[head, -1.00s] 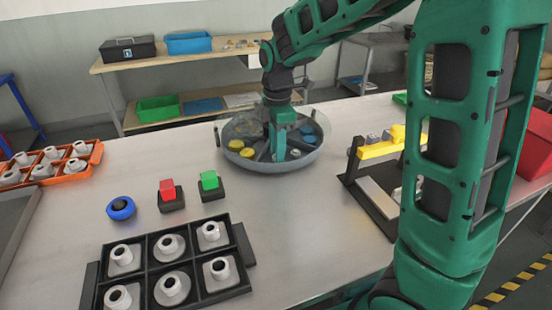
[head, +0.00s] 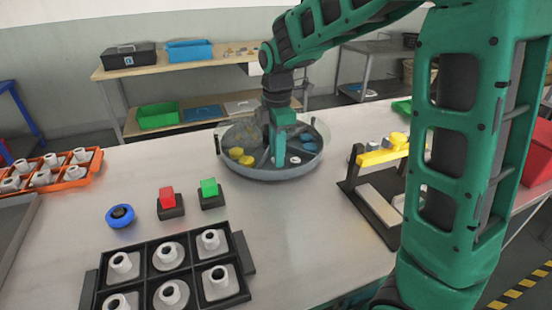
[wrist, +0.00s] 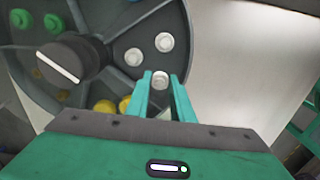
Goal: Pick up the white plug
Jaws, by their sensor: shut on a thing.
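My gripper (wrist: 161,82) is shut on a white plug (wrist: 160,79), whose round top shows between the fingertips in the wrist view. In the head view my gripper (head: 278,160) points down into the round grey tank (head: 262,177), and its fingers hide the held plug. Two other white plugs, one at upper left (wrist: 134,57) and one above (wrist: 164,42), lie in the tank close beyond the fingertips. I cannot tell whether the held plug is clear of the tank floor.
The tank has a dark hub (wrist: 70,61) with spokes, and a clear raised rim. Yellow plugs (head: 246,160), blue plugs (head: 308,143) and green plugs (wrist: 54,24) lie in other sections. A yellow-topped stand (head: 378,157) is on the right; buttons and a black tray (head: 243,250) are in front.

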